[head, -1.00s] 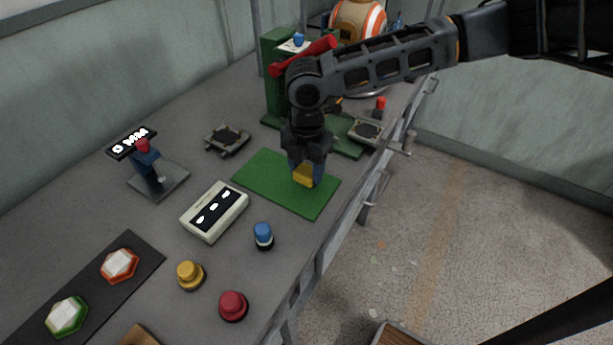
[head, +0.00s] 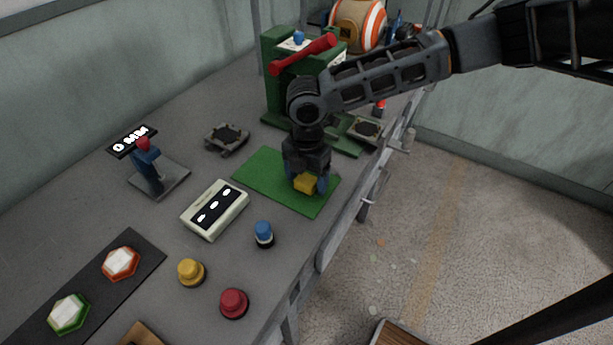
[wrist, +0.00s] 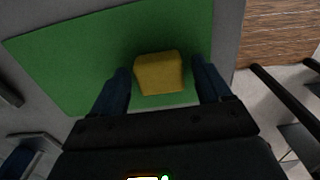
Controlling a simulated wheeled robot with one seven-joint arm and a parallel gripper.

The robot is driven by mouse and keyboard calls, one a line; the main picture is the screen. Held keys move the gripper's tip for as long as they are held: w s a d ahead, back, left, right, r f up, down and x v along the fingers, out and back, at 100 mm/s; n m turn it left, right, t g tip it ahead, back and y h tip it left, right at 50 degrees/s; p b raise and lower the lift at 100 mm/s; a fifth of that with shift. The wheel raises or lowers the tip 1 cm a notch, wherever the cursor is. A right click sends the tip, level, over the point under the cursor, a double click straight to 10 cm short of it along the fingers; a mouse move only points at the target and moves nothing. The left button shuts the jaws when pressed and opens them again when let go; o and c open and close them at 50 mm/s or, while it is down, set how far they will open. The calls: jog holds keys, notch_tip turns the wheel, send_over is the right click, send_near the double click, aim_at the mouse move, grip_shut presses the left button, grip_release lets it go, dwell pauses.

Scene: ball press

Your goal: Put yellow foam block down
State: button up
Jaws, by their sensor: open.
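The yellow foam block (head: 305,184) rests on the green mat (head: 262,176), near the mat's right end. In the wrist view the block (wrist: 158,73) lies between the two blue fingers, with a gap on each side, and the mat (wrist: 75,60) shows around it. My gripper (head: 306,186) is open and points down over the block. It also shows in the wrist view (wrist: 165,88), its fingers spread apart. The block's underside is hidden.
A green press (head: 285,85) with a red lever stands behind the mat. A white box with dark slots (head: 214,210), a blue-topped knob (head: 263,234), a yellow knob (head: 191,272) and a red knob (head: 233,303) stand in front. The table's edge is to the right.

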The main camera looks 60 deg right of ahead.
aim_at(307, 179)
jog(key=shift+r, duration=0.1)
notch_tip(307, 179, up, 12)
jog(key=b, duration=0.1)
dwell(0.4)
